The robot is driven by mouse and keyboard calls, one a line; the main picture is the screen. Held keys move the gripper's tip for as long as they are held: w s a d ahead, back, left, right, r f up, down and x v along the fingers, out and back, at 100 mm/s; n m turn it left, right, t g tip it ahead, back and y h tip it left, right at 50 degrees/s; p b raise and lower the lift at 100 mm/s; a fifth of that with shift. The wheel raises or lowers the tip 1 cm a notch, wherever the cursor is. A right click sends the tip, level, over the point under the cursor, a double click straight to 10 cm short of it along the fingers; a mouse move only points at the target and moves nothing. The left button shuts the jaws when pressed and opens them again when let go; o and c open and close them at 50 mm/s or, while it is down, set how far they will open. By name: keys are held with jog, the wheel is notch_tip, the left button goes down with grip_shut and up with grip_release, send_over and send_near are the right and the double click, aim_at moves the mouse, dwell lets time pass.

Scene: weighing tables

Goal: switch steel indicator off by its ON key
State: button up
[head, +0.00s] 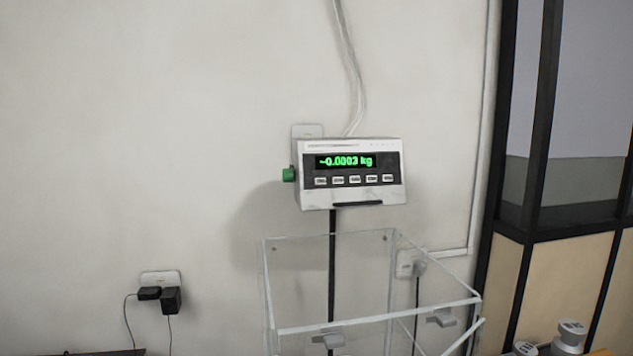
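The steel indicator (319,194) is a pale box mounted against the wall above a clear-walled enclosure, on a dark pole. Its display (346,162) is lit green and reads about -0.0003 kg. A row of several small light keys (354,180) runs below the display; their labels are too small to read, so I cannot tell which is the ON key. A green knob (288,174) sticks out from its left side. My gripper is not in the head view.
The clear open-topped enclosure (370,324) stands below the indicator. Wall sockets with black plugs (171,299) are at lower left. Grey weights (571,338) sit at lower right near a dark-framed partition (515,216). The wall left of the indicator is bare.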

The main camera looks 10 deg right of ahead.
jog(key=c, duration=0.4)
